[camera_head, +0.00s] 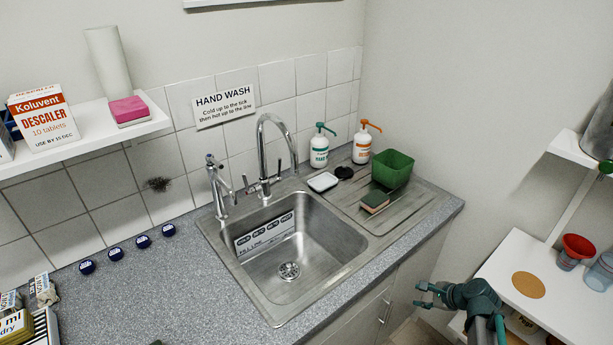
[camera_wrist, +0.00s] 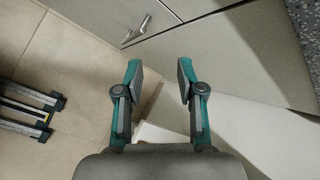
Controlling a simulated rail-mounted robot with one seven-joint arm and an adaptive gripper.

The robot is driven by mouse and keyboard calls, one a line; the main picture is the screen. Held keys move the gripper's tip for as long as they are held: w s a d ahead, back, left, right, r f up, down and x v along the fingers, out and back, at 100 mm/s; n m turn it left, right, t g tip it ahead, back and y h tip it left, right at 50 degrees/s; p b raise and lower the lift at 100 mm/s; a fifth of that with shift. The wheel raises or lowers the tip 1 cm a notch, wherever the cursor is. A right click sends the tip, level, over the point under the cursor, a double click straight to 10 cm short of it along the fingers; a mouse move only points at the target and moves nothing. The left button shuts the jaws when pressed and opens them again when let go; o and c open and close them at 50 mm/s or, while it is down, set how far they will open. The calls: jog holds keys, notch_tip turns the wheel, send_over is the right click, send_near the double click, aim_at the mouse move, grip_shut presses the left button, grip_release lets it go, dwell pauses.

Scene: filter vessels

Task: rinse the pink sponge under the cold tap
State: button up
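The pink sponge (camera_head: 128,108) lies on the white wall shelf (camera_head: 95,135) at upper left in the head view. The steel sink (camera_head: 288,268) is at the centre, with its basin empty of loose items. A short tap (camera_head: 217,185) stands at its back left corner, and a tall curved mixer tap (camera_head: 270,150) stands to its right. I cannot tell which one gives cold water, and I see no water running. My gripper (camera_head: 421,294) is at lower right, in front of the counter and far from the sponge. In the wrist view, my gripper (camera_wrist: 158,72) is open and empty.
A green-and-brown sponge (camera_head: 375,202) and green tub (camera_head: 392,168) sit on the drainboard. Two pump bottles (camera_head: 320,148) stand behind. A white table (camera_head: 545,285) is at right.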

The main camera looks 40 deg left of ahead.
jog(key=w+a+r+m+t+y, duration=0.1)
jog(key=w+a+r, duration=0.2)
jog(key=r, duration=0.4)
jog(key=w+a+r+m+t+y, duration=0.1)
jog(key=w+a+r+m, duration=0.2)
jog(key=r, duration=0.4)
jog(key=a+r+m+g+y+b, duration=0.1)
jog(key=a+r+y+b, duration=0.15)
jog(key=a+r, duration=0.55)
jog(key=a+r+m+g+y+b, duration=0.1)
jog(key=a+r+y, duration=0.2)
jog(key=a, duration=0.9)
jog(key=a+r+y+b, duration=0.2)
jog(key=a+r, duration=0.4)
jog(key=a, duration=0.4)
jog(key=m+g+b, duration=0.1)
jog(key=g+b, duration=0.1)
send_near(280, 161)
jog(key=a+f, duration=0.1)
jog(key=shift+y, duration=0.45)
jog(key=a, duration=0.3)
jog(key=a+p, duration=0.1)
jog(key=a, duration=0.2)
jog(key=w+a+p, duration=0.1)
jog(key=a, duration=0.2)
jog(key=shift+a+f, duration=0.15)
jog(key=shift+a, duration=0.1)
jog(key=shift+s, duration=0.1)
grip_shut()
